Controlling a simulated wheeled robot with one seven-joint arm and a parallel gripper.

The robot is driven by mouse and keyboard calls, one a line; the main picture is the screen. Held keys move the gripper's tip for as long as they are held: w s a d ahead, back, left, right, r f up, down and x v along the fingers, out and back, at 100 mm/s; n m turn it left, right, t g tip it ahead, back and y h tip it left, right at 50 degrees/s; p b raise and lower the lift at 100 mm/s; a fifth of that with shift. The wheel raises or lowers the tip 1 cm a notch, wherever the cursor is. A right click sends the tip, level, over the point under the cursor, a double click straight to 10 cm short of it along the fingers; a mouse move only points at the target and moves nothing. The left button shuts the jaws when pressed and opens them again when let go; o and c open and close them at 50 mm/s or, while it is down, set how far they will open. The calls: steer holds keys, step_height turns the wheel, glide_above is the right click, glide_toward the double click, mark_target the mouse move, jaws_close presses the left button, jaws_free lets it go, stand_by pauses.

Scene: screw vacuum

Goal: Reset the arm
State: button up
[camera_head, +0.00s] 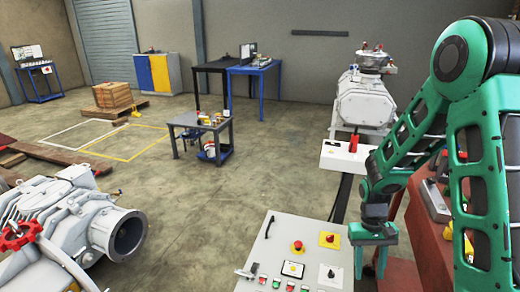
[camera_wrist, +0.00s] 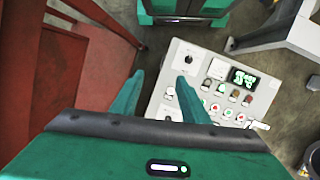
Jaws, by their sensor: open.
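My arm (camera_head: 478,130) is green and black. It comes in at the right of the head view, bends, and reaches down. My gripper (camera_head: 371,268) hangs fingers-down just right of a grey control panel. Its two green fingers are apart, with nothing seen between them. In the wrist view my gripper (camera_wrist: 160,92) also shows open and empty, with its fingertips over the panel's edge. The control panel (camera_head: 272,235) has a red emergency button, a yellow switch plate and several small buttons. It also shows in the wrist view (camera_wrist: 205,72), with a small display.
A red structure (camera_wrist: 65,75) stands close left of the fingers in the wrist view. A large grey pump (camera_head: 70,218) with a red valve wheel is at the lower left. A small tool table (camera_head: 190,120) stands mid-floor. Open concrete floor (camera_head: 250,185) lies between.

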steer(key=s+d+r+m+t, duration=0.1)
steer(key=s+d+r, duration=0.25)
steer(key=r, duration=0.35)
steer(key=s+d+r+m, duration=0.1)
steer(key=s+d+r, duration=0.25)
steer(key=r, duration=0.35)
steer(key=s+r+m+t, duration=0.1)
steer(key=s+r, duration=0.3)
steer(key=s, duration=0.3)
steer(key=s+d+r+m+t+y, duration=0.1)
steer(key=s+r+m, duration=0.1)
steer(key=s+r, duration=0.2)
steer(key=s, duration=0.3)
steer(key=shift+r, duration=0.15)
steer(key=shift+d, duration=0.1)
steer(key=shift+w+f, duration=0.25)
steer(key=shift+w, duration=0.3)
